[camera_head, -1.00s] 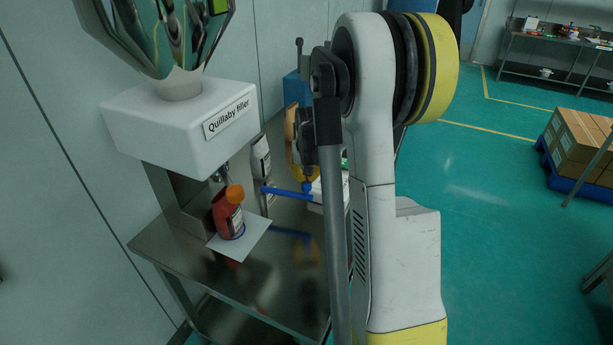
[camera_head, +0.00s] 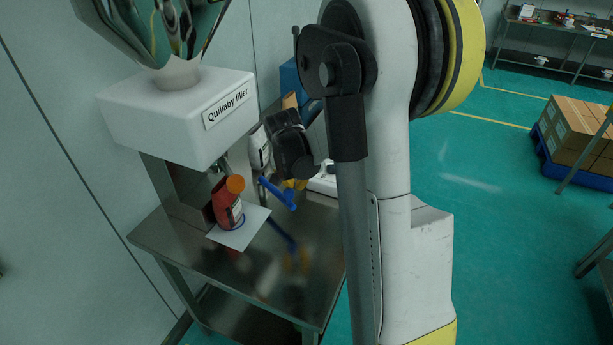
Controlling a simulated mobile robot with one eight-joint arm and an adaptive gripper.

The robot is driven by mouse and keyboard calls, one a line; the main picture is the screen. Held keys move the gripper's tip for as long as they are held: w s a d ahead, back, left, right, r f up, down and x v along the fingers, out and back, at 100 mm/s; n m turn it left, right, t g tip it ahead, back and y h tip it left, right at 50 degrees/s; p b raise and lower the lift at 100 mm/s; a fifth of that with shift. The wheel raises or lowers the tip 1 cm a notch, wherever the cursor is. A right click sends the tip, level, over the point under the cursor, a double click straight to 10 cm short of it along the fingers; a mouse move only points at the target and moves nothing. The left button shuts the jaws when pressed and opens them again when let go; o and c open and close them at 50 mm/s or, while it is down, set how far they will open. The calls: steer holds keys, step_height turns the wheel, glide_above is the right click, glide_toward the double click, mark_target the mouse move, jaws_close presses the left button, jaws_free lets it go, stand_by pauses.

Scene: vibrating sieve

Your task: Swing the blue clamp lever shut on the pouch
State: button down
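The pouch stands on a white sheet (camera_head: 251,228) on a steel table (camera_head: 203,256). A blue box (camera_head: 291,78) is further back. My arm hides the table's right side.

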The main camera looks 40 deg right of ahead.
mark_target(287, 190)
steer(key=a, duration=0.3)
steer(key=shift+s+a, duration=0.15)
steer(key=shift+a+f, duration=0.1)
steer(key=shift+a, duration=1.55)
